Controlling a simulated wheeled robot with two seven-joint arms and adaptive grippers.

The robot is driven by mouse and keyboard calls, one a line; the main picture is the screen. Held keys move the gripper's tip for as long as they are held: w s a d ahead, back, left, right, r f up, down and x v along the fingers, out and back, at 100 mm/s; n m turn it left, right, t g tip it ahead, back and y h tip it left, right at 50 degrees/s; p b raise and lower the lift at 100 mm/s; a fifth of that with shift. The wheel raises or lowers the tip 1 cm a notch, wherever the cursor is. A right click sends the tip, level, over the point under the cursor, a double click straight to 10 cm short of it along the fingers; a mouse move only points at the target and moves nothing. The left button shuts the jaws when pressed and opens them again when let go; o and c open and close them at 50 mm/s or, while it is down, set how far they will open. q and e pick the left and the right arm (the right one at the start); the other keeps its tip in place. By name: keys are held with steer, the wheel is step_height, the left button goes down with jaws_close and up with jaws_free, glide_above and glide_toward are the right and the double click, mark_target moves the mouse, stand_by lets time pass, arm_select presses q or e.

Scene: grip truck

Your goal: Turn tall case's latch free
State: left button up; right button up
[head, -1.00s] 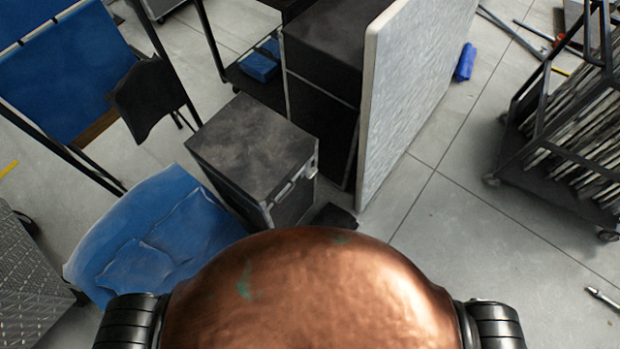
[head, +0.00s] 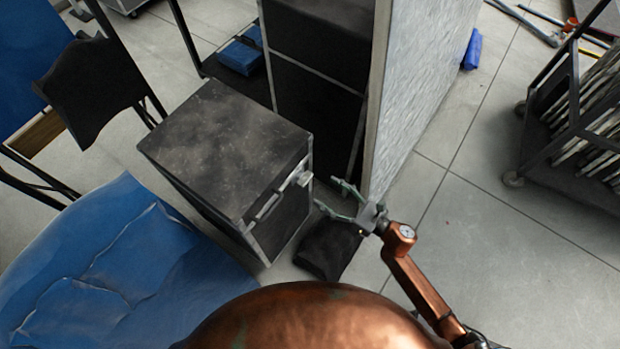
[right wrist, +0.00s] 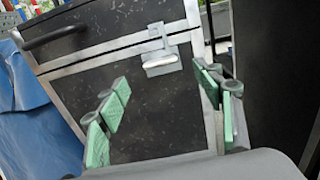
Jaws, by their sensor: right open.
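The tall case (head: 225,150) is a dark box with metal edges, standing on the floor left of centre in the head view. Its latch (head: 304,179) is a small pale metal piece at the upper right of the front face. In the right wrist view the latch (right wrist: 160,60) hangs over the metal band near the top. My right gripper (head: 329,195) is open and empty, just right of the latch and apart from it. In the right wrist view its green-padded fingers (right wrist: 165,108) stand spread in front of the case, below the latch. My left gripper is not in view.
A grey panel (head: 425,85) stands upright just behind my right gripper. A dark bag (head: 328,250) lies on the floor by the case. A blue sheet (head: 110,265) spreads at the left. A wheeled rack (head: 580,130) is at the right, with clear floor between.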

mark_target(309, 180)
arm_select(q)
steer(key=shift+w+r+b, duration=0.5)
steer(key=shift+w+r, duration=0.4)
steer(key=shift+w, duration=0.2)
arm_select(e)
steer(key=x, duration=0.7)
steer(key=shift+w+a, duration=0.15)
steer(key=shift+c, duration=0.4)
steer(key=c, duration=1.1)
